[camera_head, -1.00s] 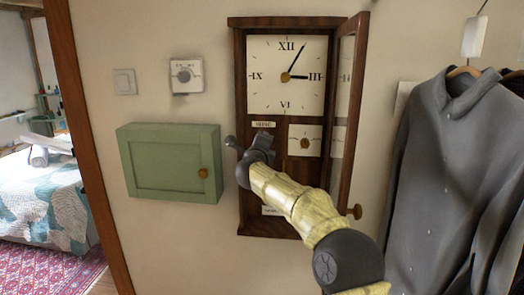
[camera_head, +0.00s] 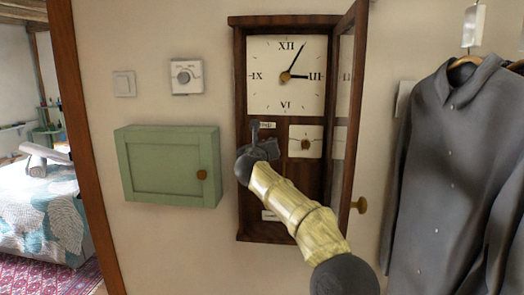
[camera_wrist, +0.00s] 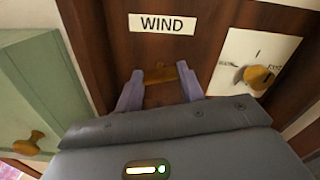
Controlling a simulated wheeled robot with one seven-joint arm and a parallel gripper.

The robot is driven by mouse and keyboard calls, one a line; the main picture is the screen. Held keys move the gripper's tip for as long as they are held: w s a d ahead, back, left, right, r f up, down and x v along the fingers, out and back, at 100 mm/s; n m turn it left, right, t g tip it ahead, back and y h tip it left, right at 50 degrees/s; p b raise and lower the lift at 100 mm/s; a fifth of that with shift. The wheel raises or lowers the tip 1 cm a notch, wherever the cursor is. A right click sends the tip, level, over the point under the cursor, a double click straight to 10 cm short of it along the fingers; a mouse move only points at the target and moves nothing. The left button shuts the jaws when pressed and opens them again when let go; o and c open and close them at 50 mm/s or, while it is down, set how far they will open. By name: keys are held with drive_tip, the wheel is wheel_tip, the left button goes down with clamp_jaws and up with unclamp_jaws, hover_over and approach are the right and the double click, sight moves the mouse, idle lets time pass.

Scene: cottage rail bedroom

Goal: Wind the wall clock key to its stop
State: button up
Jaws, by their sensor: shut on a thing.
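The wall clock (camera_head: 240,60) hangs with its glass door (camera_head: 348,110) swung open to the right. Its white dial (camera_head: 286,75) shows about five past three. In the wrist view a brass key (camera_wrist: 161,75) sits just below the WIND label (camera_wrist: 162,24). My gripper (camera_wrist: 160,88) is shut on this key, one finger at each end, and the key lies roughly level. In the head view my gripper (camera_head: 257,140) is at the left of the clock case below the dial, and my wrist hides the key there.
A small dial plate with a brass knob (camera_wrist: 259,78) is right of the key. A green cabinet (camera_head: 168,165) hangs left of the clock. A thermostat (camera_head: 186,76) and switch (camera_head: 124,83) are above it. Dark coats (camera_head: 450,150) hang at right.

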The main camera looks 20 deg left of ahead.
drive_tip(key=shift+a+f+m+b, duration=0.15)
drive_tip(key=shift+m+b, duration=0.1)
drive_tip(key=shift+m, duration=0.4)
drive_tip(key=shift+d+f+m+b, duration=0.1)
drive_tip(key=shift+f+m+b, duration=0.1)
drive_tip(key=shift+m, duration=0.45)
drive_tip(key=shift+r, duration=0.1)
drive_tip(key=o, duration=1)
drive_tip(key=shift+r, duration=0.1)
drive_tip(key=shift+r, duration=0.1)
drive_tip(key=shift+s, duration=0.1)
